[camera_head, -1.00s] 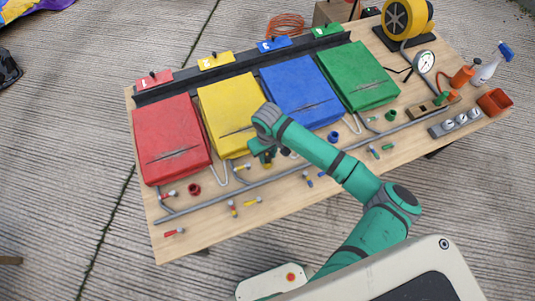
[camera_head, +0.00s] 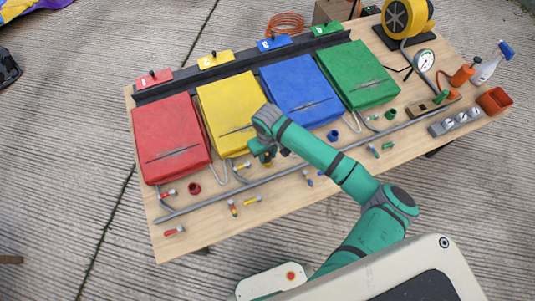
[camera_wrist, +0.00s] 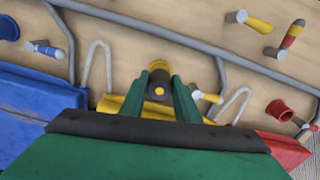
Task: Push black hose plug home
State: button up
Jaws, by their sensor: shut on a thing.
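My gripper (camera_wrist: 160,95) is shut on a small black plug (camera_wrist: 159,78) with a yellow dot on its end. A yellow ring (camera_wrist: 158,64) shows right behind the plug in the wrist view. I cannot tell how deep the plug sits in it, or whether it is seated. In the head view my gripper (camera_head: 264,157) is low over the wooden board, just in front of the yellow cushion (camera_head: 225,103). The plug is mostly hidden by the gripper there.
Red (camera_head: 166,130), blue (camera_head: 298,88) and green (camera_head: 355,74) cushions lie in a row with the yellow one. A grey pipe (camera_head: 290,175) runs along the front. Red (camera_head: 194,188) and blue (camera_head: 333,135) cup-like fittings and several colored-handled valves stand nearby.

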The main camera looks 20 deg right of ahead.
jog(key=shift+f, duration=0.2)
jog(key=o, duration=1.1)
jog(key=shift+f, duration=0.1)
notch_tip(320, 180, up, 11)
jog(key=shift+f, duration=0.1)
